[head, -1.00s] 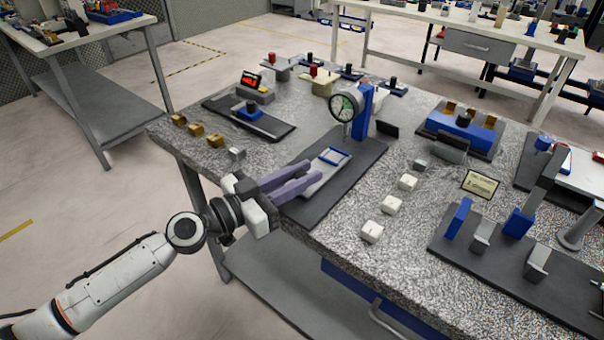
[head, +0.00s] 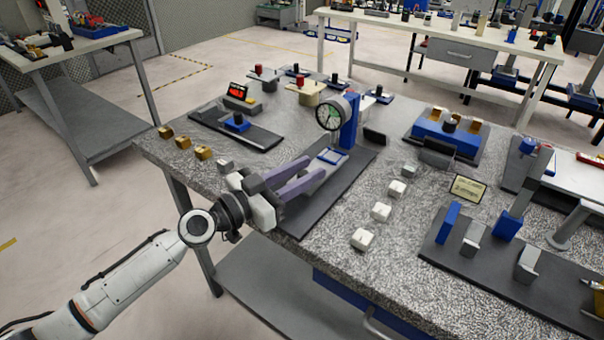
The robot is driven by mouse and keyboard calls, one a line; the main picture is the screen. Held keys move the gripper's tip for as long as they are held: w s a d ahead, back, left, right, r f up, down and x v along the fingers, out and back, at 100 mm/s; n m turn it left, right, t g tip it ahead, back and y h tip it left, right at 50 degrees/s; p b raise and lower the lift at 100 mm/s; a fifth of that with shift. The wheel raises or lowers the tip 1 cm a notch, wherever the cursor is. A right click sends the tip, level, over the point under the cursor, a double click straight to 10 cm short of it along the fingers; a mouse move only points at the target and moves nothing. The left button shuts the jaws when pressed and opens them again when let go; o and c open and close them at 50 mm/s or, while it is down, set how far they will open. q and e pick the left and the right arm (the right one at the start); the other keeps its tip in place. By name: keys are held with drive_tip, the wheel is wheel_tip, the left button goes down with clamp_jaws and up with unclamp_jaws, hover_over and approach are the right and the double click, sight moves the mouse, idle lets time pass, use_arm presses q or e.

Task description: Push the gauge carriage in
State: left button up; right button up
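The gauge stand has a round dial (head: 329,113) on a blue column (head: 351,122), over a long dark base plate (head: 312,222). The carriage, a light grey slide with a blue square frame (head: 331,157) at its far end, lies on this plate below the dial. My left gripper (head: 316,170) reaches in from the plate's near end. Its two purple fingers are parted and point toward the dial. They hide much of the slide's near part, and I cannot tell whether they touch it. My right gripper is not in view.
White blocks (head: 381,212) stand in a row right of the plate, and brass blocks (head: 185,142) to the left. A small grey block (head: 225,165) sits near the gripper. A dark fixture with a blue block (head: 237,123) is behind left.

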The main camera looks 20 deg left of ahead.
use_arm(q)
drive_tip(key=shift+o, duration=0.7)
drive_tip(key=shift+w+f, duration=0.1)
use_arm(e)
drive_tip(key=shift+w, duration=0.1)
